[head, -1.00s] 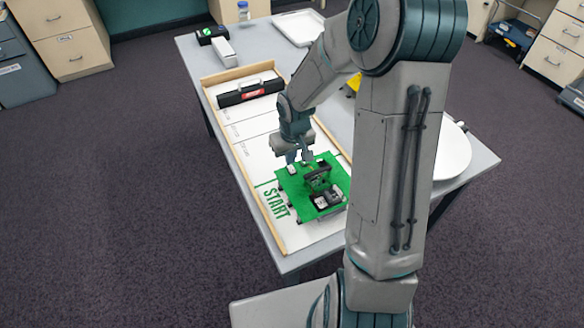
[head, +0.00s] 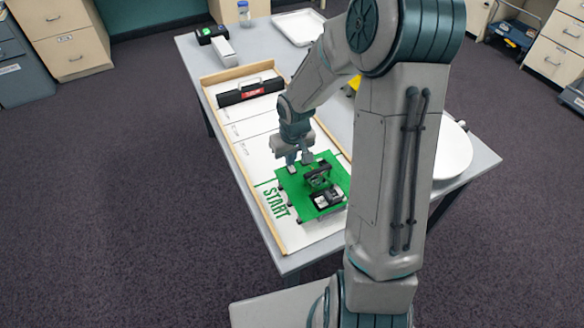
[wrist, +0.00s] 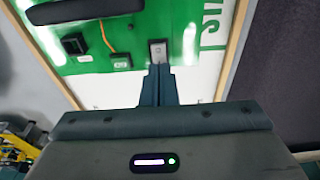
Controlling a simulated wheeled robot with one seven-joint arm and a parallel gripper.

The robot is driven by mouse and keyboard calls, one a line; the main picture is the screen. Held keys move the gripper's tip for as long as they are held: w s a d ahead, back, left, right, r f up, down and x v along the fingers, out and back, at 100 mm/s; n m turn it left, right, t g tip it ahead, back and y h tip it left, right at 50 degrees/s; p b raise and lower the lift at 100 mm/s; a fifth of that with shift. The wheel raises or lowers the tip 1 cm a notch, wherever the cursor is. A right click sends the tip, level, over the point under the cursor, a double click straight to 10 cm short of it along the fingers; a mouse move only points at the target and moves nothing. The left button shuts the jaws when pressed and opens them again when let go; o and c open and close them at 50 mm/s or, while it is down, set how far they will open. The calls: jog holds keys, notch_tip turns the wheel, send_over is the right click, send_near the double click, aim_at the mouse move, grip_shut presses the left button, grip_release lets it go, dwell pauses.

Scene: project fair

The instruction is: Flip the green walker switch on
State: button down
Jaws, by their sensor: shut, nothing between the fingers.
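The green walker (head: 291,186) is a flat green board on the white track beside the START lettering. An upright dark frame and a black box stand on it. My gripper (head: 299,164) is over the walker's far-left edge, pointing down. In the wrist view my gripper (wrist: 158,68) is shut and empty, its fingers together. Its tips are at the near edge of a small grey rocker switch (wrist: 158,50) on the green board. I cannot tell whether they touch it, or which way the rocker is set.
In the wrist view a black block (wrist: 73,44) and an orange wire lie left of the switch. Wooden rails (head: 240,172) border the track. A black case with a handle (head: 250,91) lies at its far end. A white round plate (head: 456,150) is at the table's right.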

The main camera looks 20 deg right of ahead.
jog(key=shift+f+b, duration=0.35)
jog(key=shift+f, duration=0.1)
notch_tip(320, 180, up, 7)
jog(key=p, duration=0.5)
jog(key=shift+p, duration=0.35)
dwell(0.5)
jog(key=s+r+m+t, duration=0.1)
jog(key=s+r+m, duration=0.1)
jog(key=s+r, duration=1.5)
jog(key=s, duration=0.4)
jog(key=shift+r, duration=0.3)
